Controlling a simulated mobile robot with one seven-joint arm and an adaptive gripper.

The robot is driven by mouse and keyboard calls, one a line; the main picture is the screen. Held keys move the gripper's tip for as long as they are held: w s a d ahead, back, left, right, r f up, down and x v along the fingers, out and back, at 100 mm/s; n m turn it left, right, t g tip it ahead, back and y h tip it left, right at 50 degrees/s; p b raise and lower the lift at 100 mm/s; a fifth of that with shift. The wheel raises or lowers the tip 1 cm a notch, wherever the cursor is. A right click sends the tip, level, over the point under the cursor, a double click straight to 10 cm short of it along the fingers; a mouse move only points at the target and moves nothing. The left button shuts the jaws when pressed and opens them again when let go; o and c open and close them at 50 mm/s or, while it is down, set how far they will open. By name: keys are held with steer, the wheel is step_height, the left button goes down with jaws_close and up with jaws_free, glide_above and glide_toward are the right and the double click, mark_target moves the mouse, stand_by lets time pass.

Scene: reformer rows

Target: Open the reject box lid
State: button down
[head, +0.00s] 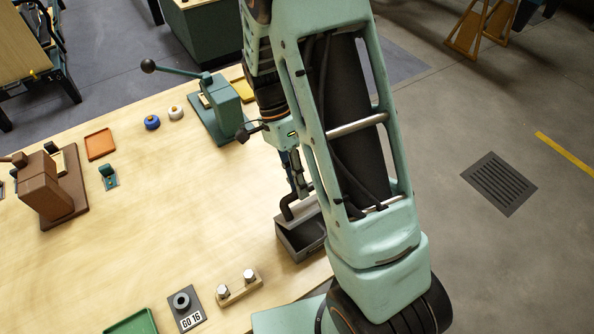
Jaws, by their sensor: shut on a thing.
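The reject box is a small grey metal box (292,248) near the table's right edge, partly hidden behind my arm. Its dark inside shows from above. A grey plate, apparently its lid (305,209), stands raised at the box's far side. A dark bent handle (287,207) sticks out from it to the left. My gripper (300,190) points down at this handle, with its jaws shut on it. The exact finger contact is small and partly hidden.
A wooden block with two metal knobs (238,287), a "GO 16" gauge plate (187,309) and a green tray (135,325) lie near the front. A green lever press (215,110) stands behind. The table's middle is clear.

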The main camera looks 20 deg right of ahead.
steer(key=w+a+f+g+b, duration=0.1)
steer(key=w+a+f+g, duration=0.1)
steer(key=w, duration=0.6)
steer(key=shift+w+a+f+g+h, duration=0.3)
steer(key=shift+a+f+h, duration=0.15)
steer(key=shift+f, duration=0.5)
steer(key=shift+w+a+f+b, duration=0.15)
steer(key=shift+f+b, duration=0.05)
steer(key=shift+b, duration=0.1)
steer(key=c, duration=1.8)
jaws_free()
steer(key=shift+w, duration=0.1)
steer(key=shift+c, duration=0.2)
steer(key=v, duration=1.2)
